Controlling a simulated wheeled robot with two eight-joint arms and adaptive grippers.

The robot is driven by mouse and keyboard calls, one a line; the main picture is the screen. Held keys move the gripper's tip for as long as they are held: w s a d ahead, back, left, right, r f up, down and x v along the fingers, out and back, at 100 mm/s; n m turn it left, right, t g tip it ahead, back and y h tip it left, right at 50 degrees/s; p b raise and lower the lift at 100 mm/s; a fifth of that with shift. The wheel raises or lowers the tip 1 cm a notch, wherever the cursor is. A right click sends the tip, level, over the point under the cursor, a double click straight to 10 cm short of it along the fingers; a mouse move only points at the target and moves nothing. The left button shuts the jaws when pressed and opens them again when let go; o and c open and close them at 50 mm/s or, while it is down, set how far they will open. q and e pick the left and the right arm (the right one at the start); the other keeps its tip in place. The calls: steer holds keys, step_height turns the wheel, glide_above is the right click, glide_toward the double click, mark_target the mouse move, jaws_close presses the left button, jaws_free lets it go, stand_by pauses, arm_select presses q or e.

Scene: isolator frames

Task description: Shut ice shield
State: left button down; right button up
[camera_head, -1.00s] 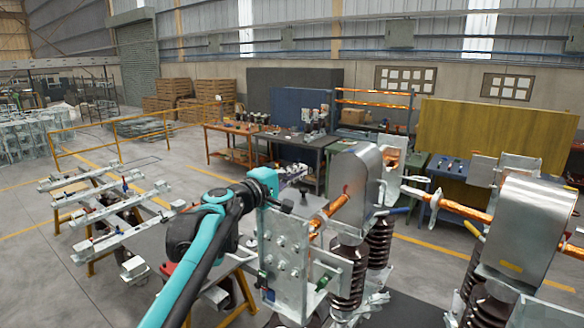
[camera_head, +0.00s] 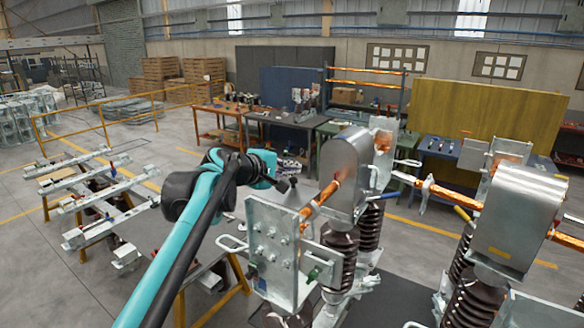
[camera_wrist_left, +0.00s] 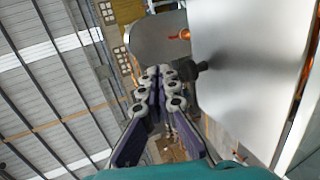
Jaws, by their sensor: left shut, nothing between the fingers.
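A grey metal ice shield (camera_head: 341,172) with a curved top stands over the copper bar on the nearer isolator. A second shield (camera_head: 518,218) stands on the isolator at the right. My left gripper (camera_head: 291,184) is beside the left face of the nearer shield, partly dark and small in the head view. In the left wrist view its fingers (camera_wrist_left: 158,88) are closed together and empty. A large smooth metal panel (camera_wrist_left: 245,65) fills the right of that view, close to the fingertips. Whether the fingers touch it I cannot tell. My right gripper is not in view.
Brown ribbed insulators (camera_head: 338,262) stand under the nearer shield. A metal plate with bolts (camera_head: 272,250) stands in front of my left gripper. A rack of metal beams (camera_head: 88,200) is at the left. Workbenches (camera_head: 285,128) stand at the back.

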arm_select(q)
steer(key=shift+r, duration=0.15)
steer(key=shift+r+p, duration=0.3)
step_height(320, 180, up, 3)
steer(key=shift+r+p, duration=0.1)
steer(key=shift+p, duration=1.05)
step_height(320, 180, up, 9)
steer(key=b, duration=0.1)
steer(key=s+a+f+m+g+y, duration=0.1)
steer(key=s+a+f+m+y, duration=0.2)
steer(key=s+a+f, duration=0.7)
steer(key=s+a+f+m+g+y, duration=0.1)
steer(key=s+a+f+m+y, duration=0.25)
steer(key=s+f, duration=1.15)
steer(key=s+a+f+m+g+y, duration=0.3)
steer(key=s+a+f, duration=0.5)
steer(key=f, duration=0.8)
step_height(320, 180, down, 43)
steer(key=s+t+b, duration=0.1)
steer(key=s+b, duration=0.1)
steer(key=b, duration=3.9)
steer(key=shift+s+r+m+b, duration=0.2)
steer(key=shift+s+m+b, duration=0.05)
steer(key=shift+m+b, duration=0.15)
